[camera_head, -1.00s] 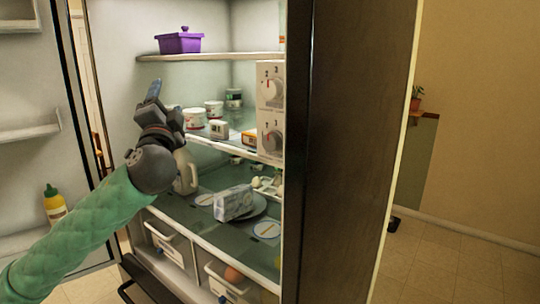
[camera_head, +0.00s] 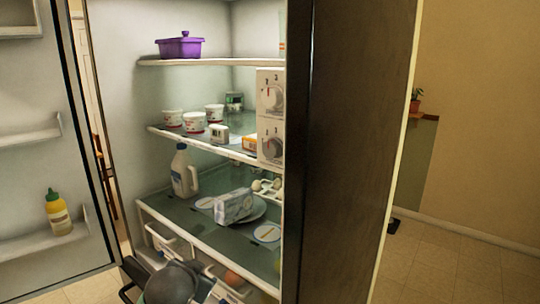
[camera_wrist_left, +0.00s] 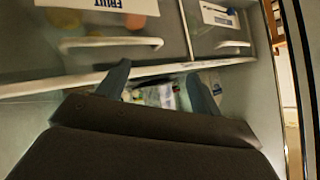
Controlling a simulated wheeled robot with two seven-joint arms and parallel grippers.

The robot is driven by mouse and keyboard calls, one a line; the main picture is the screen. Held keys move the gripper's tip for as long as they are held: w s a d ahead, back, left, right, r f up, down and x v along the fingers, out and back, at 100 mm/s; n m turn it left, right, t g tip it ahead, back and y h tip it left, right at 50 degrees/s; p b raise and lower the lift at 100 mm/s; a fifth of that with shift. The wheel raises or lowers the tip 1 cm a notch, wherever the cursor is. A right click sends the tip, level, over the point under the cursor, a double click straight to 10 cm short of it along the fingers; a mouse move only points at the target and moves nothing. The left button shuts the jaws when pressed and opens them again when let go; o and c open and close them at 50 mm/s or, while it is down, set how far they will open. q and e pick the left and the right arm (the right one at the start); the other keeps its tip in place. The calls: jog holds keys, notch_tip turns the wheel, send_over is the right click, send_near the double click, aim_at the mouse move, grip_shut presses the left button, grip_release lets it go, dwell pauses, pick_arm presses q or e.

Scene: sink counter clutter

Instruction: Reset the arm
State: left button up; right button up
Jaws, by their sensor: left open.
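My left gripper shows in the left wrist view (camera_wrist_left: 160,88) with its two fingers apart and nothing between them. It points toward the lower front of the open fridge, just below drawer handles. In the head view only a dark rounded part of my left arm shows at the bottom edge, in front of the fridge drawers; the fingers are hidden there. My right gripper is in neither view.
The fridge door (camera_head: 30,180) stands open at left, holding a yellow bottle (camera_head: 58,212). Shelves hold a purple dish (camera_head: 180,46), white tubs, a milk jug (camera_head: 184,172) and a wrapped box (camera_head: 233,206). A drawer labelled FRUIT (camera_wrist_left: 110,45) is close above my left gripper.

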pick_arm(q)
jog(key=s+d+f+n+g+h, duration=0.1)
jog(key=s+f+g, duration=0.3)
jog(key=s+f, duration=1)
jog(key=s+d+f+n+g+p, duration=0.1)
jog(key=s+d+f+n+g, duration=0.1)
jog(key=s+f, duration=1.2)
jog(key=s+d+g, duration=0.1)
jog(key=s+g, duration=0.1)
jog(key=s, duration=0.3)
jog(key=shift+f+g+h, duration=0.25)
jog(key=shift+g+h, duration=0.05)
jog(key=shift+h, duration=0.1)
jog(key=shift+d+p, duration=0.1)
jog(key=shift+p, duration=0.2)
jog(key=shift+c, duration=0.5)
